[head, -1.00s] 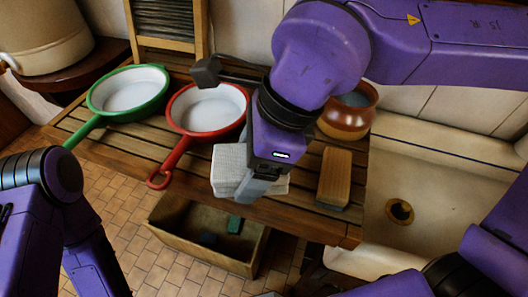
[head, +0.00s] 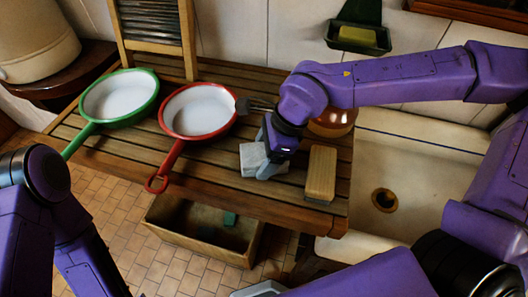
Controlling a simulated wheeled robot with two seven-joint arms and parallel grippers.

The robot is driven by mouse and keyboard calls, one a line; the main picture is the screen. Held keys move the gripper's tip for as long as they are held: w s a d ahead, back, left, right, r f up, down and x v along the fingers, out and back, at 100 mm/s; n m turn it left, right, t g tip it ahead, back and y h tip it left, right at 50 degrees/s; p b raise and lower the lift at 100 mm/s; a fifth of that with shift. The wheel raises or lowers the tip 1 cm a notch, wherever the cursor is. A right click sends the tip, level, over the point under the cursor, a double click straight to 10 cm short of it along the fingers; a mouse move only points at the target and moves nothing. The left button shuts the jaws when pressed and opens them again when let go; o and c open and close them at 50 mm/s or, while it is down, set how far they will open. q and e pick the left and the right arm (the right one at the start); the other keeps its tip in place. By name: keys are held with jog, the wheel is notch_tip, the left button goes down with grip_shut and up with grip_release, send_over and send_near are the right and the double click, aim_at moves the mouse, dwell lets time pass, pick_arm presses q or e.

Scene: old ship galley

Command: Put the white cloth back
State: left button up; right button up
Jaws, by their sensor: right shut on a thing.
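The white cloth (head: 252,155) is a folded pale pad at the slatted wooden table top, between the red pan and the wooden block. My right gripper (head: 267,165) is shut on it from above and covers its right part. The cloth looks to be at or very near the slats; whether it touches them I cannot tell. My left arm shows at the left edge, but its gripper is out of view.
The red pan (head: 198,111) and green pan (head: 120,97) stand left of the cloth. The wooden block (head: 321,174) lies close on its right. A brown pot (head: 334,123) is partly hidden behind my right arm. A sink (head: 420,170) is at right, an open crate (head: 180,232) below.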

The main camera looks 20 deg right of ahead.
jog(key=shift+s, duration=0.1)
jog(key=o, duration=0.9)
jog(key=shift+f, duration=0.15)
jog(key=shift+o, duration=0.2)
jog(key=b+v, duration=0.1)
jog(key=v, duration=1.1)
jog(key=shift+a+r, duration=0.1)
jog(key=shift+r, duration=0.15)
